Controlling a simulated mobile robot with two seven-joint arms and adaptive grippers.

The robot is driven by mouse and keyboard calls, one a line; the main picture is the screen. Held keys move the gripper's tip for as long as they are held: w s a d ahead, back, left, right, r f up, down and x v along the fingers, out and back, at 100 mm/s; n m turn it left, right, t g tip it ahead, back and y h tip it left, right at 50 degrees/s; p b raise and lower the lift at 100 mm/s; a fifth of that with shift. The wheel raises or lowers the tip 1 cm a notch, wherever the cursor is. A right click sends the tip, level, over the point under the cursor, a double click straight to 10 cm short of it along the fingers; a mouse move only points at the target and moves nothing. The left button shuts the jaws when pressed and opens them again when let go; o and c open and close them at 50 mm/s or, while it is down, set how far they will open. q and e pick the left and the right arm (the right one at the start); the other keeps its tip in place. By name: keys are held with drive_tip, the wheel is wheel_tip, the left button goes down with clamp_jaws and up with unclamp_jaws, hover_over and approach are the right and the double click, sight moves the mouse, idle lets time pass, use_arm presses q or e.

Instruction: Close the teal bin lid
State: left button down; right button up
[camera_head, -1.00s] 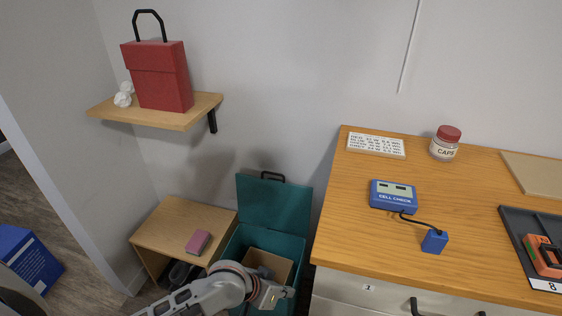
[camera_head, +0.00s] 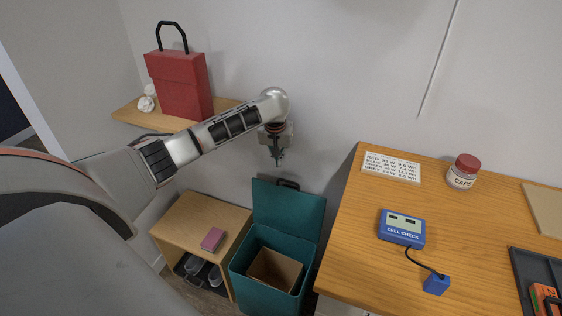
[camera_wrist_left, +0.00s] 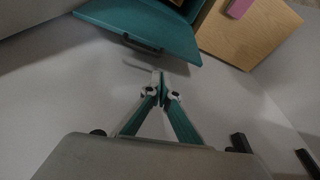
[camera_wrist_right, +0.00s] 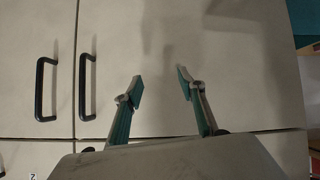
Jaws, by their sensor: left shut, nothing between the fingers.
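The teal bin (camera_head: 262,294) stands on the floor between the small wooden cabinet and the workbench. Its lid (camera_head: 288,213) is open and stands upright at the back, with a black handle on its top edge. A cardboard box (camera_head: 274,269) sits inside the bin. My left gripper (camera_head: 279,162) is above and behind the lid's top edge, near the wall, pointing down, shut and empty. In the left wrist view the lid (camera_wrist_left: 140,28) and its handle lie beyond the fingertips (camera_wrist_left: 158,78), apart from them. My right gripper (camera_wrist_right: 158,88) is open and empty in front of pale cabinet doors.
The wooden cabinet (camera_head: 190,220) holds a pink block (camera_head: 213,239). A wall shelf (camera_head: 128,115) carries a red toolbox (camera_head: 180,85) beside my left arm. The workbench (camera_head: 345,240) bears a blue cell checker (camera_head: 402,228) and a caps jar (camera_head: 463,171).

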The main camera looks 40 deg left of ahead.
use_arm(q)
drive_tip(key=b+x, duration=0.3)
drive_tip(key=x, duration=0.4)
drive_tip(key=shift+w+f, duration=0.15)
drive_tip(key=shift+f, duration=0.05)
